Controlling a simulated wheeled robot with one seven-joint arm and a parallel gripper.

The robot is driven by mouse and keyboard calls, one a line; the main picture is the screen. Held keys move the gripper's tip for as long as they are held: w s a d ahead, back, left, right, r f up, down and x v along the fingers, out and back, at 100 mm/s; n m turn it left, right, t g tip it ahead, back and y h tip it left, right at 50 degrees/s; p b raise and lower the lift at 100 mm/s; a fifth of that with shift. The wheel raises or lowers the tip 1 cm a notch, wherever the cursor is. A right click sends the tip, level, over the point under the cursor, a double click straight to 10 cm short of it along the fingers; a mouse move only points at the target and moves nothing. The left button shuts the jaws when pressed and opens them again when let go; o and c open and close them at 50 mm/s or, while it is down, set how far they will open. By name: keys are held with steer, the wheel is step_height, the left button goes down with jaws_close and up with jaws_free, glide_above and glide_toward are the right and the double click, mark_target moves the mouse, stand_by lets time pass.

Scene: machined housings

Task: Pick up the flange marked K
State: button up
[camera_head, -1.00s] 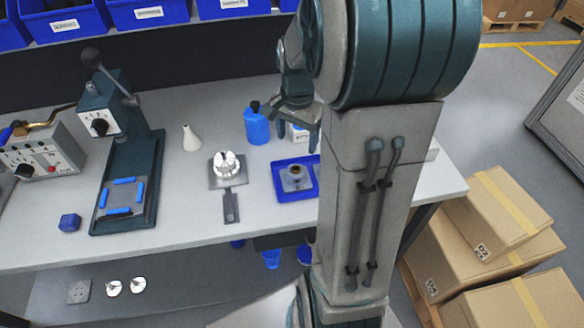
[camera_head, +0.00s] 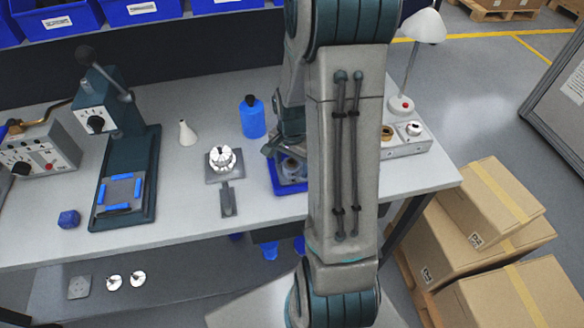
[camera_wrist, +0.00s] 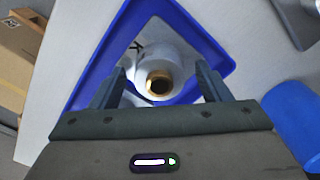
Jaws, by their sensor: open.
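A pale round part with a brass-coloured bore (camera_wrist: 160,82) sits in a blue tray (camera_wrist: 222,45) in the wrist view. My gripper (camera_wrist: 160,70) is open, with one finger on each side of this part and nothing clamped. In the head view, my gripper (camera_head: 283,148) is over the blue tray (camera_head: 290,189), and my arm hides the tray's right side. Two pale discs (camera_head: 114,282) (camera_head: 138,279) lie on the lower shelf, their marks unreadable.
A blue bottle (camera_head: 253,118) stands close left of my arm. A chuck-like fixture (camera_head: 222,160), a white cone (camera_head: 187,133) and a green press (camera_head: 125,165) are further left. A grey block with round parts (camera_head: 404,148) and a lamp (camera_head: 423,27) are at right.

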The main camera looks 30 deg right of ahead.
steer(key=shift+f, duration=0.1)
steer(key=c, duration=1.3)
